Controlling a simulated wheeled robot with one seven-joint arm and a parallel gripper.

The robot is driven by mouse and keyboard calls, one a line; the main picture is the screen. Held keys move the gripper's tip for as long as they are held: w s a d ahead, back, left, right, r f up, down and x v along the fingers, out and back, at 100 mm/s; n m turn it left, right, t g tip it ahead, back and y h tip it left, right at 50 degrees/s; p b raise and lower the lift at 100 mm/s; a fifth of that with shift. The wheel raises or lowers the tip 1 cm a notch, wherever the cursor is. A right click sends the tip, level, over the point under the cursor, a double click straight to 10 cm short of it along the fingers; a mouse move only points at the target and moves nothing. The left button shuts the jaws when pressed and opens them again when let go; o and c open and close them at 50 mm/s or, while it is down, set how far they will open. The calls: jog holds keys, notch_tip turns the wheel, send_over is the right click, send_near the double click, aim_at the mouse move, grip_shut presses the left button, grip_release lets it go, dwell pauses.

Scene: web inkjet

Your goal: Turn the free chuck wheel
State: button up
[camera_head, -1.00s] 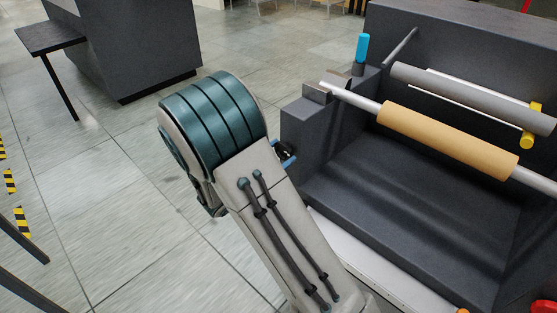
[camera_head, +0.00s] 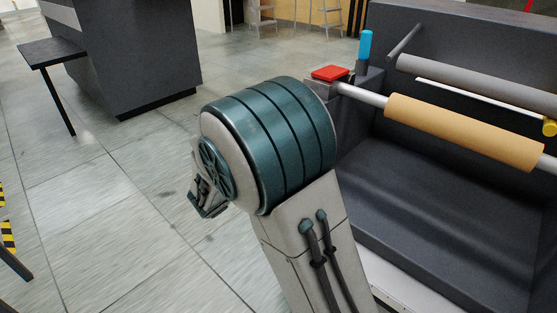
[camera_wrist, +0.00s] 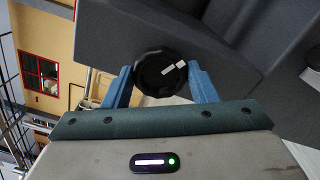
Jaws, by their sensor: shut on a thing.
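The chuck wheel (camera_wrist: 150,76) is a round black knob with a scalloped rim and white marks on its face, on the dark grey machine side in the wrist view. My gripper (camera_wrist: 160,70) has its blue fingers on either side of the wheel and is shut on it. In the head view my arm hides the wheel and the fingers. A tan roll (camera_head: 462,131) on a pale shaft is held at its left end by a block with a red cap (camera_head: 330,73).
The dark grey machine (camera_head: 450,200) fills the right, with a grey roller (camera_head: 480,84) above the tan roll and a blue upright handle (camera_head: 365,46) near the red cap. A dark cabinet with a side shelf (camera_head: 50,52) stands at back left. Open tiled floor lies between.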

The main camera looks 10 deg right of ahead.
dwell(0.4)
jog(key=o, duration=1)
jog(key=shift+c, duration=0.2)
jog(key=shift+a, duration=0.15)
jog(key=p+v, duration=0.1)
jog(key=v, duration=1.2)
jog(key=shift+s+a+p, duration=0.25)
jog(key=shift+a+p, duration=0.05)
jog(key=shift+p, duration=0.1)
